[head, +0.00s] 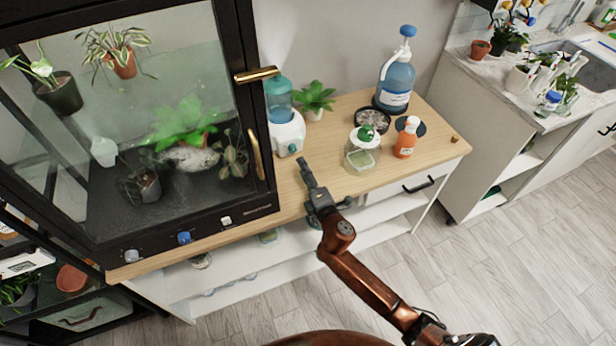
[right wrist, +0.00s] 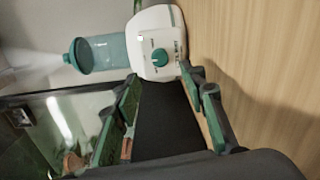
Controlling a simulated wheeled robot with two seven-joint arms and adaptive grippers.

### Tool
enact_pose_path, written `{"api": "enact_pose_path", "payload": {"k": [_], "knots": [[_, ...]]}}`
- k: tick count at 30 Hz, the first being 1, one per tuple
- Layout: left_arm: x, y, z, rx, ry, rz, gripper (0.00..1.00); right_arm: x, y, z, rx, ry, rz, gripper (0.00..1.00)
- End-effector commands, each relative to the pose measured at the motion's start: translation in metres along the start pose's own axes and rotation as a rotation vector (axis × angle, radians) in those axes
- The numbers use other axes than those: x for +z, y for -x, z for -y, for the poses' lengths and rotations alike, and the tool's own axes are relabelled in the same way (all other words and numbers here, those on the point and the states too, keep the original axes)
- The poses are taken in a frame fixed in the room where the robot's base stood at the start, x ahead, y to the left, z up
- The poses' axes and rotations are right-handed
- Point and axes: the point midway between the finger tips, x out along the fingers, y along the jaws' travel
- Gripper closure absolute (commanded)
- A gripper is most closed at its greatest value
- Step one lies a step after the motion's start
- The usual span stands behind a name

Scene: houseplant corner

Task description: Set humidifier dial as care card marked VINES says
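The humidifier (head: 285,131) is white with a blue-green tank and stands on the wooden top beside the glass cabinet. In the right wrist view, the humidifier (right wrist: 152,28) shows its front with a round green dial (right wrist: 160,57); the small marks around it are too blurred to read. Pale mist leaves the tank. My right gripper (head: 304,170) is in front of the humidifier. In the right wrist view, my right gripper (right wrist: 161,80) has its fingers apart, with the dial beyond the gap and nothing between them. No care card marked VINES can be made out. My left gripper is out of view.
The glass cabinet (head: 180,222) with plants rises at left; its gold handle (head: 257,75) juts out near the humidifier. A small plant (head: 314,98), a lidded jar (head: 361,150), an orange bottle (head: 406,138) and a blue pump bottle (head: 397,80) stand to the right.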

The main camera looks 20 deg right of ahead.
Motion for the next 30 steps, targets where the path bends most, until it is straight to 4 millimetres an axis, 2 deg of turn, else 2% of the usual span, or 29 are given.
{"api": "enact_pose_path", "payload": {"k": [3, 9, 26, 30], "knots": [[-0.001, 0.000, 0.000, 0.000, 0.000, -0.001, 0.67, 0.000, 0.020, 0.001, -0.001, 0.000, 0.001, 0.62], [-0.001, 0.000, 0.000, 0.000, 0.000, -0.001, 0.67, 0.000, 0.036, 0.000, 0.000, 0.001, 0.001, 0.62], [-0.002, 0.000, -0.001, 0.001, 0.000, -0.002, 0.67, 0.000, 0.037, 0.000, 0.000, 0.000, 0.001, 0.62], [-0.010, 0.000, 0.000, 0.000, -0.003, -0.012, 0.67, 0.001, 0.037, 0.000, 0.000, 0.000, 0.002, 0.62]]}}
